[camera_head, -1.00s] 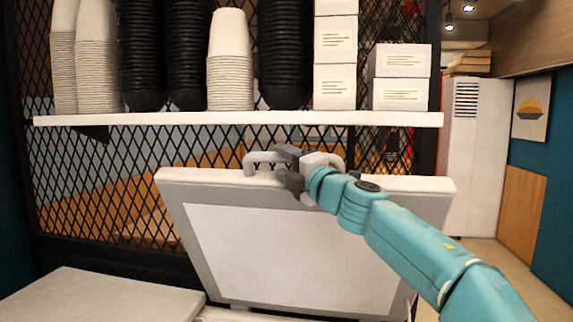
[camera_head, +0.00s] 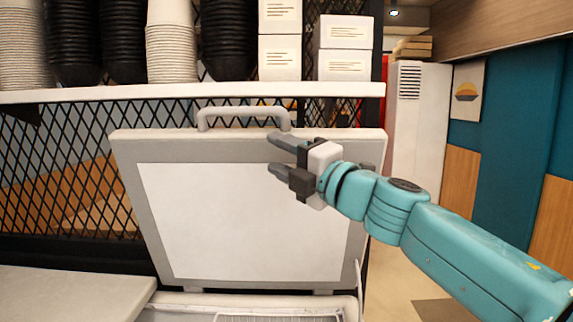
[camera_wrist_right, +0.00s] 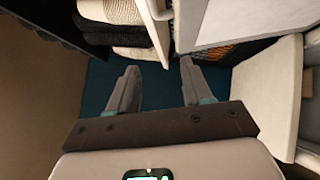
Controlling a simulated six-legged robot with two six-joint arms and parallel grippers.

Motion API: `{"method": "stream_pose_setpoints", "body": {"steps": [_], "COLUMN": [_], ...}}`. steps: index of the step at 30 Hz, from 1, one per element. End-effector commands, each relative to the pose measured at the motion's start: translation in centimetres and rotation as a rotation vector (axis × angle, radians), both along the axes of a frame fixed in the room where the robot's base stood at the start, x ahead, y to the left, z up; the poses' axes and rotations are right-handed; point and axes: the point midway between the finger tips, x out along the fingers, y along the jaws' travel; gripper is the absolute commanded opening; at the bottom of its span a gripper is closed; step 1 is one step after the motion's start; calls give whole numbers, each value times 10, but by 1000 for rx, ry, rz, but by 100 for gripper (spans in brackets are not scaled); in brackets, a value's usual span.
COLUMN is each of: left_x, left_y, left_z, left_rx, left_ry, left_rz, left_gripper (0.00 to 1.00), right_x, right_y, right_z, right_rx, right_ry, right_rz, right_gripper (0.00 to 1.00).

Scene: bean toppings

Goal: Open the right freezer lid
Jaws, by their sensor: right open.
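The right freezer lid (camera_head: 240,220) stands raised and leans back a little, its pale inner panel facing me. Its grey bar handle (camera_head: 243,113) is on the top edge. My right gripper (camera_head: 274,155) is open and empty, in front of the lid's upper right part and just below the handle, apart from the handle. My left gripper is out of view.
The left freezer lid (camera_head: 65,292) lies flat at lower left. Part of the open freezer's rim (camera_head: 180,307) shows below the raised lid. A white shelf (camera_head: 200,92) with stacked cups and boxes (camera_head: 345,48) runs above and behind the lid. Free floor (camera_head: 400,270) lies to the right.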

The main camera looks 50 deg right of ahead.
Motion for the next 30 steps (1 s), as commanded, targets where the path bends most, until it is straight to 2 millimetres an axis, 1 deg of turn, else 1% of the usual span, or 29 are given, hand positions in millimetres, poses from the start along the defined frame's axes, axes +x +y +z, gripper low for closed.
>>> {"method": "stream_pose_setpoints", "body": {"steps": [1,5,21,23,30], "left_x": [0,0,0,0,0], "left_y": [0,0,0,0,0], "left_z": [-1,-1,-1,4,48], "left_rx": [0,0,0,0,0], "left_ry": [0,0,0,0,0], "left_rz": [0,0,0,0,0], "left_gripper": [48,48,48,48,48], "right_x": [-5,-11,-12,-12,-12], "right_y": [0,1,2,2,2], "right_z": [-2,-3,-2,3,47], "right_rx": [0,0,0,0,0], "right_ry": [1,1,0,0,0], "right_rz": [0,0,1,1,1], "right_gripper": [50,50,50,50,50]}}
